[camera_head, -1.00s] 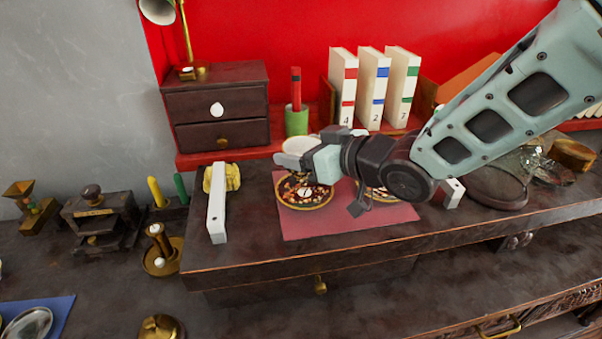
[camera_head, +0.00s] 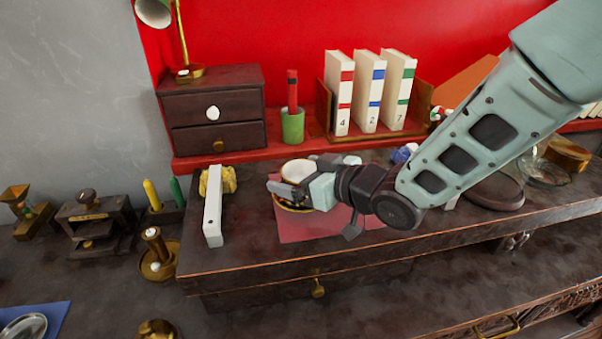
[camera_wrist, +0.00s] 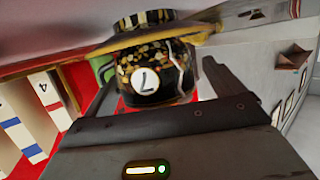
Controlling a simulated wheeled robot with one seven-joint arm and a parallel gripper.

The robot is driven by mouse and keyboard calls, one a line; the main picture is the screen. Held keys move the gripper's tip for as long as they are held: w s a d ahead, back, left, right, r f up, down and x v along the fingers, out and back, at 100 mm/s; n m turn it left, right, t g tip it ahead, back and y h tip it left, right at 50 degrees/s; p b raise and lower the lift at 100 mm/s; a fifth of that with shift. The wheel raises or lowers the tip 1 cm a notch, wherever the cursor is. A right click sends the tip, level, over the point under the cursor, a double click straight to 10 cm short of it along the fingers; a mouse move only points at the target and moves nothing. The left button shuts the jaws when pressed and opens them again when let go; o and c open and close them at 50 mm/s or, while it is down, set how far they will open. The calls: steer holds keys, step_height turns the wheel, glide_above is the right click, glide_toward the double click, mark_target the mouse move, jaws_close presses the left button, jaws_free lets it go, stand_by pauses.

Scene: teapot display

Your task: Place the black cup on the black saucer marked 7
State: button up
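The black cup (camera_wrist: 155,78) has gold speckles and a white disc with a 7 in the wrist view. In the head view, its pale inside (camera_head: 298,168) faces up. It appears to stand upright on the gold-rimmed patterned saucer (camera_head: 292,208); the saucer's edge also shows against the cup in the wrist view (camera_wrist: 203,36). The cup hides the saucer's middle and mark. My gripper (camera_head: 312,178) is low at the cup, its fingers spread on either side of it. In the wrist view, a dark finger stands right of the cup with a narrow gap.
The saucer stands on a pink mat (camera_head: 310,228) on the dark desk. A white bar (camera_head: 213,207) lies left of it. A drawer box (camera_head: 214,112), a green pencil pot (camera_head: 292,125) and numbered books (camera_head: 369,92) stand behind. The mat's front is clear.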

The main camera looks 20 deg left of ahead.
steer(key=shift+r, duration=0.1)
steer(key=shift+d+r, duration=0.1)
steer(key=shift+d, duration=0.1)
steer(key=v, duration=1.1)
steer(key=shift+s+d, duration=0.2)
steer(key=shift+s, duration=0.05)
